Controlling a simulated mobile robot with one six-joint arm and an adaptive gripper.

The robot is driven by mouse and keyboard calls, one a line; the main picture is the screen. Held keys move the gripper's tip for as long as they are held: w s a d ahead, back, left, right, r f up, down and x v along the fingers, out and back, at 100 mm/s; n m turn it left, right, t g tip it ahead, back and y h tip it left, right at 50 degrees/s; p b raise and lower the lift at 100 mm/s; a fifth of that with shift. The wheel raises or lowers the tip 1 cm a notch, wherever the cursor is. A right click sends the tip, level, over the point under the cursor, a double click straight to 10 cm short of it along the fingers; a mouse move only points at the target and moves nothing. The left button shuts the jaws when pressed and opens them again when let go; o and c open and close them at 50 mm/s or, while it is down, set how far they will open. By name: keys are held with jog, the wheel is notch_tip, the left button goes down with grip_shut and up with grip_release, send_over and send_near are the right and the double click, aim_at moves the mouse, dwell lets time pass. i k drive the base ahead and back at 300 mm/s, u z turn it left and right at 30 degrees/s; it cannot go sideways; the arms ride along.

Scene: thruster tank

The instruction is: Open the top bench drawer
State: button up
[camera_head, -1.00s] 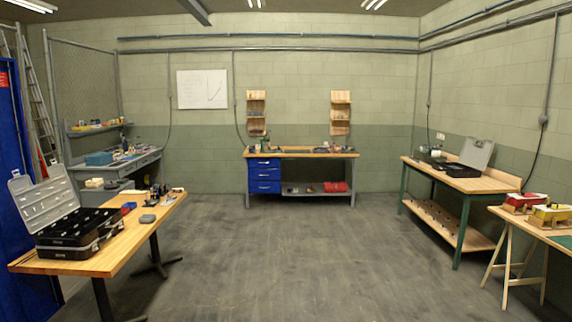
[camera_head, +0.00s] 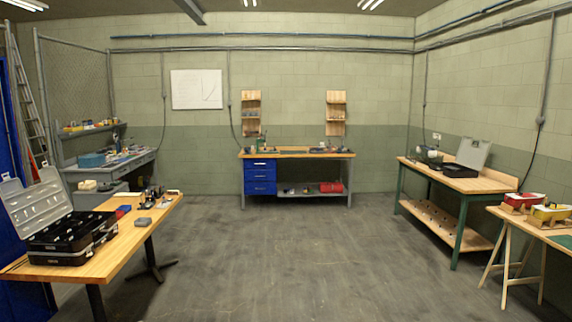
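A bench (camera_head: 310,153) with a wooden top and grey legs stands against the far wall, near the middle of the view. A blue drawer unit (camera_head: 260,187) with several stacked drawers hangs under its left end. The top drawer (camera_head: 260,164) is just below the bench top and looks shut, with a pale handle strip on its front. The unit is some way off across the floor. My gripper is not in view.
Open grey floor (camera_head: 270,250) lies between me and the bench. A wooden table (camera_head: 100,268) with an open black case (camera_head: 68,240) stands at left. A green-legged workbench (camera_head: 465,183) and a trestle table (camera_head: 525,222) stand at right.

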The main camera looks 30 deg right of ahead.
aim_at(249, 163)
jog(key=z, duration=0.6)
jog(key=k, duration=0.95)
jog(key=u, duration=0.1)
jog(key=i, duration=0.8)
jog(key=z, duration=0.05)
